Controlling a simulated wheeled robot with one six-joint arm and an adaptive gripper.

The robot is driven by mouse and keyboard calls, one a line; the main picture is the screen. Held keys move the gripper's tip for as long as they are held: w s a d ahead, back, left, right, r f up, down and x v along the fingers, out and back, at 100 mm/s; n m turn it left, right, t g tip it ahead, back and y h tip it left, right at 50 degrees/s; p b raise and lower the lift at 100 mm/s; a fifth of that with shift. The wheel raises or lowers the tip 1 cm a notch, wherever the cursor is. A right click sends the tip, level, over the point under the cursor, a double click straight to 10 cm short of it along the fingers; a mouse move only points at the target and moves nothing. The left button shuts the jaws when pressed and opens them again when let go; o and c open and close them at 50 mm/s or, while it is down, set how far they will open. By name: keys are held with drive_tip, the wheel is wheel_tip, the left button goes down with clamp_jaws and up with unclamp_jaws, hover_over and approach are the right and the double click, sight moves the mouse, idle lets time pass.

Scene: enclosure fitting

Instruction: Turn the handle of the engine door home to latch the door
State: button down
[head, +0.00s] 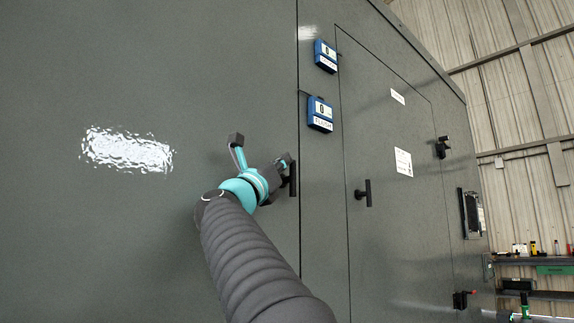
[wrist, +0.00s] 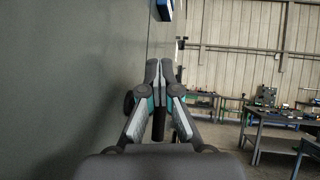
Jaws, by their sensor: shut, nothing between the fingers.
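A black T-shaped handle (head: 293,180) stands upright on the large grey left panel (head: 150,220), beside a vertical seam. My gripper (head: 286,161) is at the upper left of this handle, close to the panel. I cannot tell whether they touch. In the wrist view my gripper (wrist: 160,66) is shut with its fingertips together and nothing between them. Dark parts show behind and below the fingers there, partly hidden, and I cannot tell which is the handle. A second black T-handle (head: 364,193) stands upright on the outlined door (head: 405,220) to the right.
Two blue boxes with displays (head: 326,56) (head: 320,114) sit along the seam above the handle. Black fittings (head: 441,147) (head: 461,300) are at the right door's far edge. Workbenches (wrist: 272,117) stand away at the right, with open floor before them.

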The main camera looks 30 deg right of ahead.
idle(0.4)
drive_tip(key=s+a+b, duration=0.1)
drive_tip(key=s+a, duration=0.5)
drive_tip(key=a, duration=0.6)
drive_tip(key=shift+a+b, duration=0.4)
